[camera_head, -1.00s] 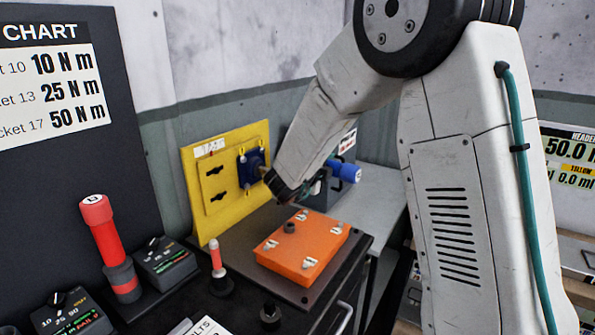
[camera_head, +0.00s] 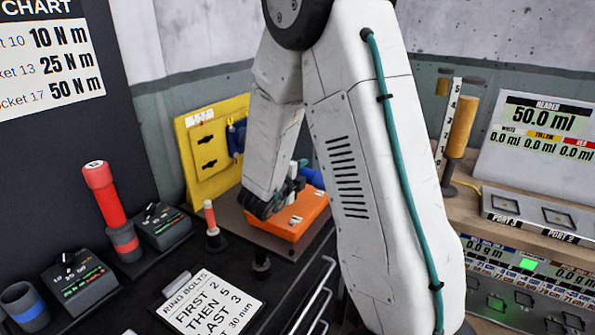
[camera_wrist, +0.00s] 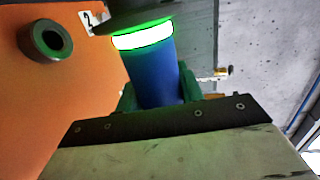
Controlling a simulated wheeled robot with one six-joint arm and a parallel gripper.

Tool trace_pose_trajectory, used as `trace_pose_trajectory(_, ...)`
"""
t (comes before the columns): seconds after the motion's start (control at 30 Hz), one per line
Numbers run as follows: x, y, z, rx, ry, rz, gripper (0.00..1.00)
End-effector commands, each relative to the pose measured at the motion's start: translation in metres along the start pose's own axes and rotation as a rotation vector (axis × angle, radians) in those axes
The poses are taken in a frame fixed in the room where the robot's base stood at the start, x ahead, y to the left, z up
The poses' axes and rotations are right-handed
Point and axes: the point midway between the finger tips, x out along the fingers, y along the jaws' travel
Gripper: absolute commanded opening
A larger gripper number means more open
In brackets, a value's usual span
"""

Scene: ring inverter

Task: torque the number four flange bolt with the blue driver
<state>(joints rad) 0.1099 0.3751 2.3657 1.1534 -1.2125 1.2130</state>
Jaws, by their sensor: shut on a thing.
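My gripper (camera_head: 272,203) is over the orange block (camera_head: 305,217), low and close to it. In the wrist view it is shut on the blue driver (camera_wrist: 155,75), whose blue body stands between the green fingers. A ring on the driver (camera_wrist: 142,38) glows green, and its dark end runs out of the picture at the top. The orange block (camera_wrist: 40,105) also fills the left of the wrist view, with a dark round hollow post (camera_wrist: 46,42) and a label marked 2 (camera_wrist: 90,20). The number four bolt cannot be made out, nor whether the driver touches a bolt.
A red driver (camera_head: 103,190) stands in its holder at left; a blue-banded holder (camera_head: 22,303) is empty. A yellow panel (camera_head: 205,165) rises behind the block.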

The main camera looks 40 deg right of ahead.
Motion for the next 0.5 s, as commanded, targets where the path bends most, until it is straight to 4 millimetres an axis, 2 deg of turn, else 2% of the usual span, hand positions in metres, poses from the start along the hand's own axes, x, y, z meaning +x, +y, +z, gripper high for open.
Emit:
trace_pose_trajectory(0.27, 0.0, -0.001, 0.004, 0.001, -0.002, -0.003, 0.08)
trace_pose_trajectory(0.5, 0.001, -0.001, 0.022, 0.002, -0.002, -0.003, 0.08)
